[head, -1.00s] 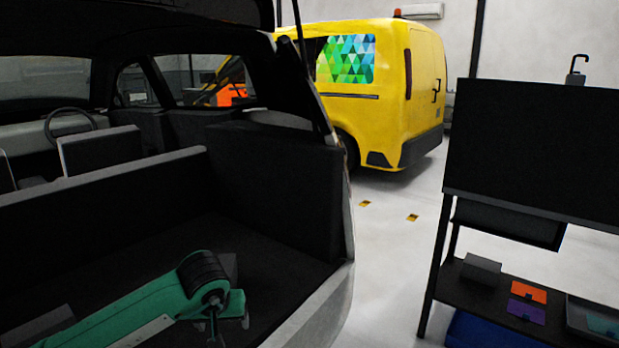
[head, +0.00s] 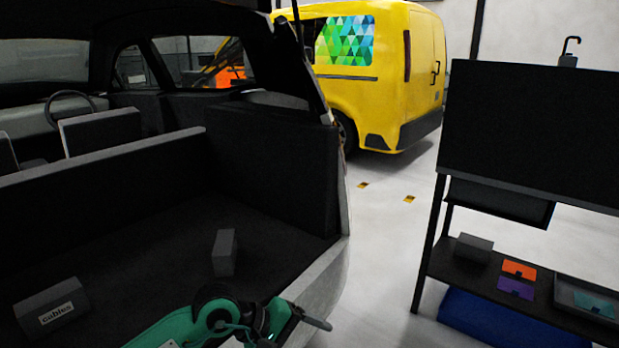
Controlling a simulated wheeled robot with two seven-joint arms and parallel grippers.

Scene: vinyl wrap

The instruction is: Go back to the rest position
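My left arm is green and black and comes in along the bottom edge, over the rear of the car's open cargo area. My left gripper (head: 308,318) is near the cargo sill, with a dark finger pointing right. The view does not show clearly whether its fingers are apart, and I see nothing held in it. My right gripper is not in view.
A box marked "cables" (head: 52,307) and a small grey block (head: 225,253) lie on the cargo floor. The cargo sill (head: 325,285) is close to my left gripper. A shelf rack (head: 510,290) stands at right. Clear floor (head: 385,255) lies between.

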